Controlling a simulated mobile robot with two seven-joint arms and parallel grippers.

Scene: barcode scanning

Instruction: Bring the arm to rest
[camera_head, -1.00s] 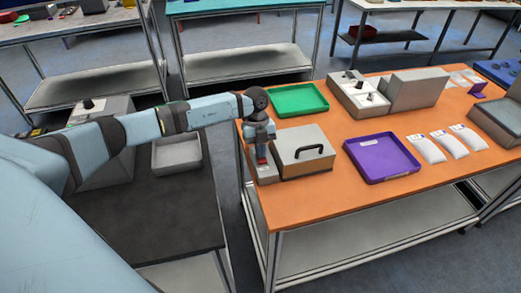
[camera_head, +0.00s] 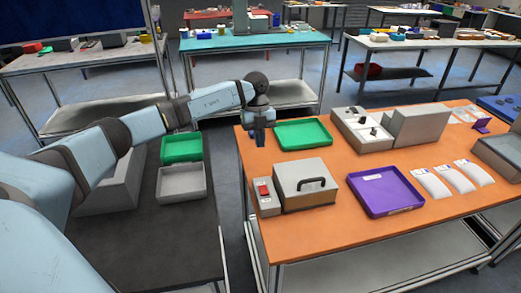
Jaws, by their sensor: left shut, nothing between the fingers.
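My left arm (camera_head: 150,124) reaches in from the left. Its gripper (camera_head: 260,142) hangs fingers down over the left edge area of the orange table (camera_head: 345,225), above and behind a small grey block with a red top (camera_head: 265,192). The gripper is shut and empty, apart from the block. My right gripper is not in view.
A grey box with a black handle (camera_head: 305,190) stands beside the block. A green tray (camera_head: 303,133), a purple tray (camera_head: 385,191) and several white packets (camera_head: 452,178) lie on the orange table. A dark table at left holds green (camera_head: 182,148) and grey trays (camera_head: 182,181).

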